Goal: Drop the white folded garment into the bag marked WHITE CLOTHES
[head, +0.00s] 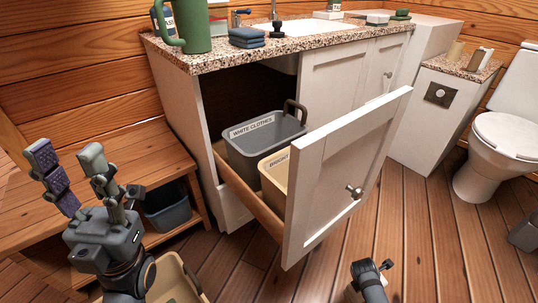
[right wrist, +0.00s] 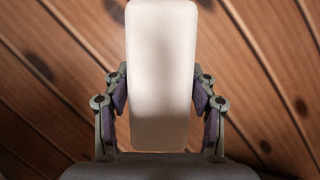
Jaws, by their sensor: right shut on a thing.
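The white folded garment (right wrist: 160,75) shows in the right wrist view as a smooth, pale, upright block. My right gripper (right wrist: 160,92) is shut on it, with a finger pressed on each side and wooden planks behind. In the head view the garment is not visible; only a grey part of my right arm shows at the bottom edge. The grey bag marked WHITE CLOTHES (head: 262,150) stands in the pulled-out drawer, its top open and a dark handle at its back. My left gripper (head: 68,160) is open and empty at the left, well apart from the bag.
A tan bag (head: 271,180) with a partly hidden label sits in front of the grey one. The tall drawer front (head: 335,180) stands between the bags and the right side. Blue folded cloths (head: 247,38) and a green jug (head: 193,28) are on the speckled counter.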

